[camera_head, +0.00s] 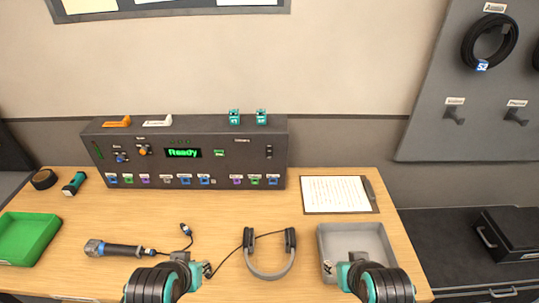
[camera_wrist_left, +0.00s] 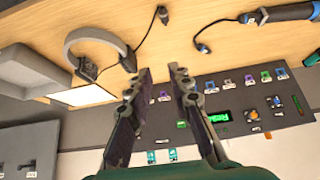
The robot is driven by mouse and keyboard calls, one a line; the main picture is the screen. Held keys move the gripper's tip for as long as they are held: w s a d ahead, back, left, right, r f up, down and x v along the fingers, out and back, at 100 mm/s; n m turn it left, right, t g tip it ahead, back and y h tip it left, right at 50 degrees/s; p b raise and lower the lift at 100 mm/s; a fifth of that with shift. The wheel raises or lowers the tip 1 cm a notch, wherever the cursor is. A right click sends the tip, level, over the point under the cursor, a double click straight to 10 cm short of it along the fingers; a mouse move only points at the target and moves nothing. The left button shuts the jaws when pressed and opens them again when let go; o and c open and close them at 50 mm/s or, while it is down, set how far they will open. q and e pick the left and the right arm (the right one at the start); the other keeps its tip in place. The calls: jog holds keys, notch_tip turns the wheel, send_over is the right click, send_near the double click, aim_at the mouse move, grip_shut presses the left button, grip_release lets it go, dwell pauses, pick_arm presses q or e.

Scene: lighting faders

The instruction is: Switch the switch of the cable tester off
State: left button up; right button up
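The cable tester (camera_head: 222,168) is a dark grey box at the back of the table, its green display (camera_head: 183,153) reading "Ready". A small switch (camera_head: 268,151) sits on the right of its front panel; its position is too small to tell. My left gripper (camera_head: 196,256) is at the table's front, well short of the tester, open and empty. In the left wrist view its fingers (camera_wrist_left: 160,72) stand apart, and the tester's display (camera_wrist_left: 220,117) appears upside down beyond them. My right gripper (camera_head: 341,262) is at the grey tray's front, its fingers apart, holding nothing visible.
A headset (camera_head: 270,272) lies between my grippers. A cable with plugs (camera_head: 186,230) and a dark handheld tool (camera_head: 112,249) lie at left, near a green tray (camera_head: 28,238). A grey tray (camera_head: 357,240) and clipboard (camera_head: 337,194) are at right. The table before the tester is mostly clear.

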aim_at(270, 155)
pick_arm(q)
jog(key=w+r+m, duration=0.1)
jog(key=w, duration=0.2)
jog(key=w+m+t+y, duration=0.1)
jog(key=w, duration=0.2)
jog(key=w+r+m+y+p, duration=0.1)
jog(key=w, duration=0.3)
jog(key=shift+a+r+m+t, duration=0.3)
jog(key=shift+t, duration=0.1)
grip_shut()
jog(key=w+d+r+m+t+y+p, duration=0.1)
jog(key=w+d+m+t, duration=0.3)
jog(key=w, duration=0.6)
jog(key=w+d+f+m+t+h+p, duration=0.1)
jog(key=w+d+m, duration=0.2)
jog(key=d+m, duration=0.2)
jog(key=w+d+f+m+t+h, duration=0.2)
jog(key=w+d+m, duration=0.2)
jog(key=d, duration=0.5)
jog(key=shift+w+d+m+t+p, duration=0.3)
jog(key=shift+d+m+p, duration=0.1)
jog(key=shift+m, duration=0.3)
jog(key=shift+w+f, duration=0.1)
jog(key=shift+w, duration=0.05)
jog(key=w, duration=0.4)
jog(key=w+f+b, duration=0.1)
jog(key=w, duration=0.4)
jog(key=w+b, duration=0.1)
jog(key=w, duration=0.3)
jog(key=shift+w+f, duration=0.35)
